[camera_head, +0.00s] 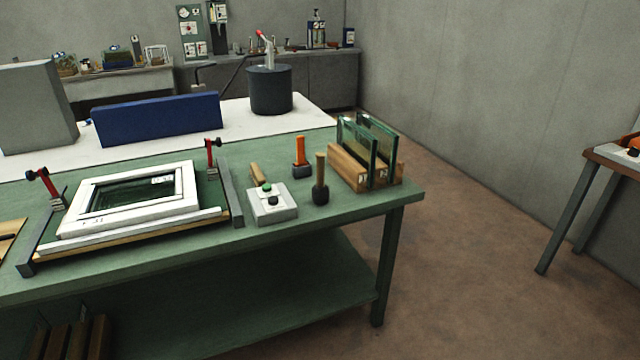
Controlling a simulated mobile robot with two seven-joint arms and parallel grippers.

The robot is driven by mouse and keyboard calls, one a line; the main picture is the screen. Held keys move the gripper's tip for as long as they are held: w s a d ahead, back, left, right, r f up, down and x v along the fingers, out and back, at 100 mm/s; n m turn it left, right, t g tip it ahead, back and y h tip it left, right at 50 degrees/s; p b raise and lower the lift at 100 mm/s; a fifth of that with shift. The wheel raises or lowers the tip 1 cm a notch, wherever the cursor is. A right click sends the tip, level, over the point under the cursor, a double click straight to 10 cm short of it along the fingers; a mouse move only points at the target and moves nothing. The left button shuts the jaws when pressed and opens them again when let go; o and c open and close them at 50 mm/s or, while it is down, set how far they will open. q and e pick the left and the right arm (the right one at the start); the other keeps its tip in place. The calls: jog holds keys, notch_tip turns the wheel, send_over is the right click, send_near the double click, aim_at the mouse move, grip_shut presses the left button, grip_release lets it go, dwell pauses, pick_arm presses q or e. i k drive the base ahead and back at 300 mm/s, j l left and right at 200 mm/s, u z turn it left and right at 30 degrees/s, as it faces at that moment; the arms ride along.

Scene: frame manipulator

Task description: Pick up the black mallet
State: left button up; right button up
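A mallet with a black head (320,196) and a wooden handle stands head down on the green workbench (345,214), near its right end. Its handle points up. Neither of my grippers shows in this view.
The rack holds upright glass panes (357,148). A white window frame (132,199) lies in a clamping jig to the left. Behind are a blue block (158,118) and a dark cylinder (270,90). The brown floor (455,260) right of the bench is clear up to another table (612,160).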

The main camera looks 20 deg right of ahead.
aim_at(320, 191)
jog(key=i+j, duration=0.2)
jog(key=j, duration=0.15)
jog(key=i+j, duration=0.2)
jog(key=j, duration=0.15)
jog(key=i+j, duration=0.25)
jog(key=j+z, duration=0.1)
jog(key=z, duration=1.15)
jog(key=i+l+u, duration=0.7)
jog(key=i+j, duration=0.1)
